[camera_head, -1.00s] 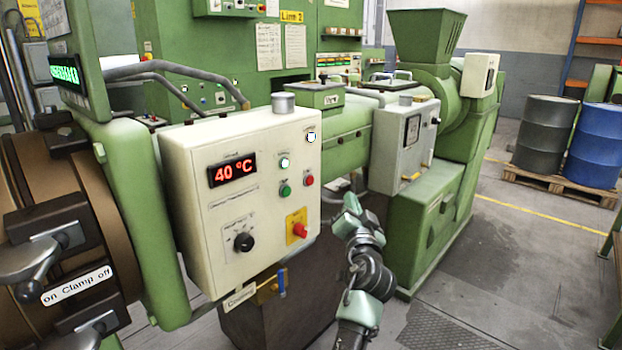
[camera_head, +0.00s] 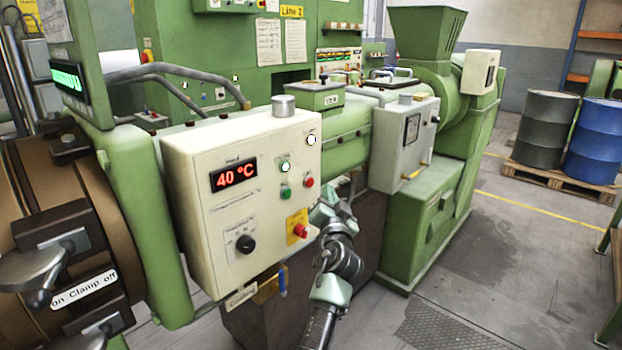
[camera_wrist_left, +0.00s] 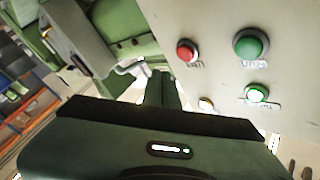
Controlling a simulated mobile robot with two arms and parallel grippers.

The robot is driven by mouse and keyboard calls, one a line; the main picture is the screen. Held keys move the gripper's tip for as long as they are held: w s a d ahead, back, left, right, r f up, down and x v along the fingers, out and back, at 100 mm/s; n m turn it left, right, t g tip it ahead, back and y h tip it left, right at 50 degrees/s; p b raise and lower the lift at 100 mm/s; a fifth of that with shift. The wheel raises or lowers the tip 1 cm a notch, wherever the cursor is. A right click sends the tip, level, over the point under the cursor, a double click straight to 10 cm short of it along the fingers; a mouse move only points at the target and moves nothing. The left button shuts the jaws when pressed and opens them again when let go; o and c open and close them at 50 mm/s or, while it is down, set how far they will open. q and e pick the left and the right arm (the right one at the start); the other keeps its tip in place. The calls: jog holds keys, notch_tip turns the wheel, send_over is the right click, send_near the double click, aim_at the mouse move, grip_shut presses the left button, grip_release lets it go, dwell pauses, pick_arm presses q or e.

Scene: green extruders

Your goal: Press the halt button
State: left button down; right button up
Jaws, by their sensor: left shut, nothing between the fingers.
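A white control box (camera_head: 205,215) carries a small round red button (camera_head: 309,182), to the right of a green button (camera_head: 286,192). In the left wrist view the red button (camera_wrist_left: 188,51) shows with a small label that is too unclear to read, and the green button (camera_wrist_left: 250,43) is to its right. My left gripper (camera_head: 328,205) is shut and empty by the right edge of the box, a little below and right of the red button. In the left wrist view its fingers (camera_wrist_left: 162,90) end beside the red button, apart from it in the picture. My right gripper is out of view.
A red knob on a yellow plate (camera_head: 297,227) and a black dial (camera_head: 245,244) are lower on the box. A grey box (camera_head: 402,145) stands behind to the right. Barrels (camera_head: 545,130) stand on a pallet at far right. The floor on the right is clear.

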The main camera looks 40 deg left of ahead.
aim_at(310, 182)
pick_arm(q)
jog(key=shift+w+a, duration=0.15)
jog(key=shift+a, duration=1.05)
jog(key=shift+a, duration=0.1)
dwell(1.1)
jog(key=shift+a, duration=0.35)
jog(key=shift+a, duration=0.4)
dwell(0.6)
jog(key=shift+d, duration=0.15)
jog(key=shift+d+b, duration=0.45)
jog(key=shift+d, duration=0.2)
